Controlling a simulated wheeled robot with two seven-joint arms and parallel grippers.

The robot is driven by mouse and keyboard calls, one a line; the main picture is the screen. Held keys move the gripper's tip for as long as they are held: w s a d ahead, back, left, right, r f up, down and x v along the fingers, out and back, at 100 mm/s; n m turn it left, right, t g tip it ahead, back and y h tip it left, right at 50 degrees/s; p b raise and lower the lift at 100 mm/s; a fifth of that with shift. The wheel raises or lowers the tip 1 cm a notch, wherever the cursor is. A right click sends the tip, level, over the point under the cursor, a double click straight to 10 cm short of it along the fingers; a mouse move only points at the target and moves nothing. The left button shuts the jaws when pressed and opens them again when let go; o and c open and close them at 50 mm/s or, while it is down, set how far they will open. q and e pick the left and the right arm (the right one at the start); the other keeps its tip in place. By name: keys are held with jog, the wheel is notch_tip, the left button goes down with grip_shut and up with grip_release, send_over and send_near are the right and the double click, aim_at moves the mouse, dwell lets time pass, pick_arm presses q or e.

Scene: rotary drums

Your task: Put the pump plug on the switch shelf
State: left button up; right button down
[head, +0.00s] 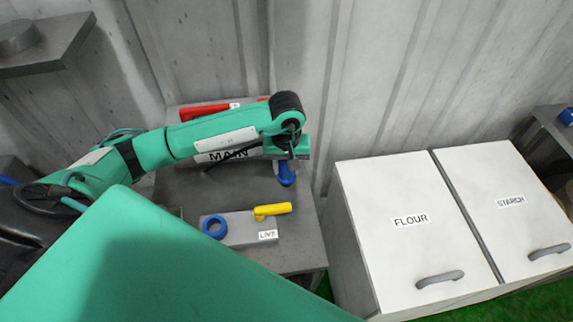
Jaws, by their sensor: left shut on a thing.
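A blue plug (287,175), which looks like the pump plug, is in my left gripper (287,162). The gripper is shut on it and points down over the right part of a grey shelf (298,254). The arm hides much of the gripper. I cannot tell whether the plug touches the shelf. On the shelf, a grey box (240,233) labelled LIVE carries a blue ring socket (214,227) and a yellow lever (272,211). A red lever (205,111) lies behind my arm, near a partly hidden MAIN label. My right gripper is out of view.
White cabinets labelled FLOUR (385,260) and STARCH (500,180) stand to the right of the shelf. A corrugated wall (400,70) rises behind. Another grey shelf (45,48) is at upper left. Bare shelf surface lies right of the LIVE box.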

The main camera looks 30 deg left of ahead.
pick_arm(q)
jog(key=o, duration=1)
jog(key=shift+r+p, duration=0.2)
jog(key=shift+p, duration=0.15)
jog(key=shift+r, duration=0.2)
notch_tip(320, 180, up, 12)
jog(key=b, duration=0.4)
jog(key=shift+f, duration=0.25)
